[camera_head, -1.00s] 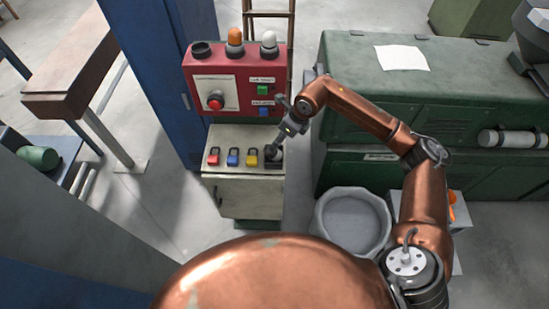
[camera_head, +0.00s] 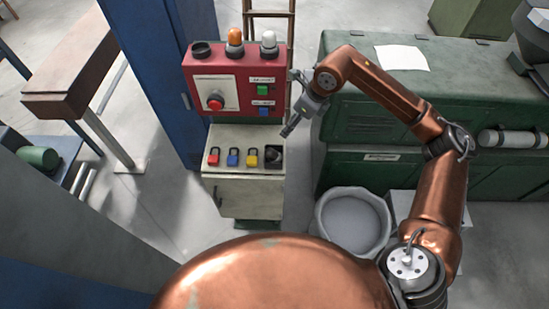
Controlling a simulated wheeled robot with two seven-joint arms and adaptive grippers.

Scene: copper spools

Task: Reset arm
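My copper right arm reaches in from the lower right. Its gripper (camera_head: 289,130) hangs in the air to the right of the red control box and above the right end of the light cabinet top. The fingers point down and left, apart from anything. They overlap from this angle, so I cannot tell whether they are open or shut. I see nothing held in them. My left arm and gripper are not in view.
A red control box (camera_head: 238,68) stands behind a light cabinet (camera_head: 243,198). A red padlock (camera_head: 213,156), blue padlock (camera_head: 233,157), yellow padlock (camera_head: 252,156) and black item (camera_head: 273,156) line its top. A grey bin (camera_head: 352,220) and green cabinet (camera_head: 470,95) are right.

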